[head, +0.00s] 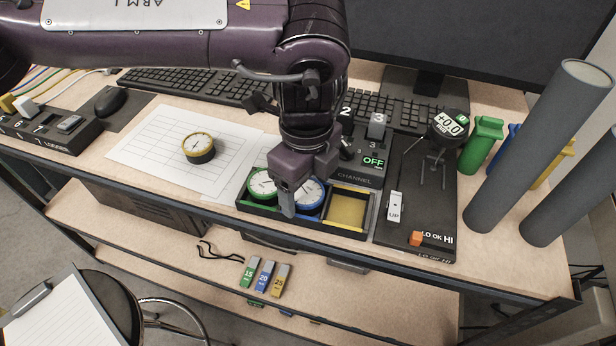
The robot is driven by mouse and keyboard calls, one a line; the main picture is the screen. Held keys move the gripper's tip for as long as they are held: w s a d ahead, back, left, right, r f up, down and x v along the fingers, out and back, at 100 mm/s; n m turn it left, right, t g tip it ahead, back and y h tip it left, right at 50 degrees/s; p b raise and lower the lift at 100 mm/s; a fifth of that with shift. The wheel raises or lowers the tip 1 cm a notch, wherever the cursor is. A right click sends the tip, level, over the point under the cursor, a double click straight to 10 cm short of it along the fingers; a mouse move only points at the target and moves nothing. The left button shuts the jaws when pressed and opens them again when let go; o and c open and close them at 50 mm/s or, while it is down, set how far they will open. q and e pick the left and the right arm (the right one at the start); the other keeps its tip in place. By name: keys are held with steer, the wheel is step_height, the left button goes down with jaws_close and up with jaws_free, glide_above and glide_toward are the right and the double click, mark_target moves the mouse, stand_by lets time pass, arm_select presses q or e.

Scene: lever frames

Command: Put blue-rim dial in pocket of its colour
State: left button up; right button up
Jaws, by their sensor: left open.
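The blue-rim dial (313,194) has a white face and lies in the middle pocket of a black tray (304,224) at the table's front edge. My left gripper (289,206) is open, points down over the tray and hides the dial's left part. I cannot tell whether it touches the dial. A green-rim dial (259,184) lies in the tray's left pocket, which has a green front edge. The right pocket (346,209) is yellow and empty. My right gripper is not in view.
A yellow-rim dial (199,147) lies on a paper sheet (150,140) at left. A keyboard (200,84) lies behind.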

mark_target(306, 190)
arm_select(q)
step_height(306, 190, up, 12)
steer(key=p, duration=0.1)
steer(key=shift+w, duration=0.1)
stand_by(0.5)
